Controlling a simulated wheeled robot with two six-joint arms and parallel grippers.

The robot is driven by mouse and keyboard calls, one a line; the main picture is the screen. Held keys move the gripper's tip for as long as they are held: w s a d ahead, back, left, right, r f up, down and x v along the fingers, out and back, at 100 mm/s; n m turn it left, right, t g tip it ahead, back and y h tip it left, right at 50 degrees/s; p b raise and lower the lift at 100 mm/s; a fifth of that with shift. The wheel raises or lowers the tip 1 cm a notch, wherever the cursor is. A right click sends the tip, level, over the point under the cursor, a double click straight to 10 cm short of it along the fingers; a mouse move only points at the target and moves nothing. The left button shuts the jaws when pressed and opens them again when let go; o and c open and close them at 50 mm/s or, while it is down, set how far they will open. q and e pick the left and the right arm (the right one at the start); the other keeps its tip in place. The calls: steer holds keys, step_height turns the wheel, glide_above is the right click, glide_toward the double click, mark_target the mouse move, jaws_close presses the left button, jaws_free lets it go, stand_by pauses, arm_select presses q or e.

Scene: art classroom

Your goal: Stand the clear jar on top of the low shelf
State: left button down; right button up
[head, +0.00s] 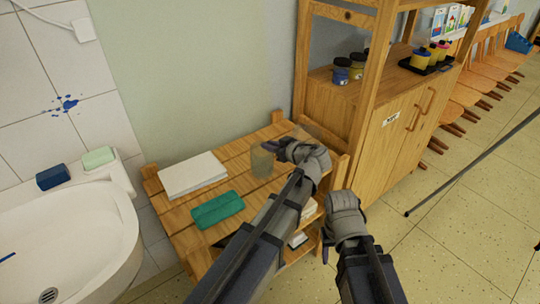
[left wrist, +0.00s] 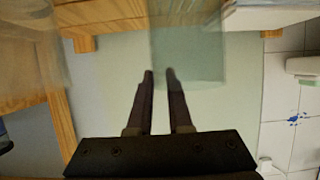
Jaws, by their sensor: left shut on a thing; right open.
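The low shelf (head: 240,174) is a slatted wooden unit against the wall. The clear jar (head: 262,163) is see-through and upright at the shelf's top boards, right of the white stack. It also shows in the left wrist view (left wrist: 195,50). My left gripper (head: 279,148) is shut on the jar at its edge, with its fingertips (left wrist: 159,73) close together there. I cannot tell whether the jar's base touches the boards. My right gripper (head: 329,252) is open and empty, low in front of the shelf.
A folded white stack (head: 193,174) and a green folded cloth (head: 217,208) lie on the shelf top. Another see-through thing (left wrist: 30,50) shows at the left of the wrist view. A wooden cabinet (head: 395,130) stands right of the shelf, a sink (head: 75,235) left.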

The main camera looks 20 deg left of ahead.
arm_select(q)
step_height(320, 180, down, 3)
steer(key=shift+r+b, duration=0.1)
steer(key=shift+b, duration=0.9)
steer(key=shift+r, duration=0.1)
steer(key=c, duration=1.3)
jaws_free()
steer(key=shift+f, duration=0.2)
steer(key=o, duration=0.5)
steer(key=shift+r, duration=0.1)
steer(key=shift+r, duration=0.15)
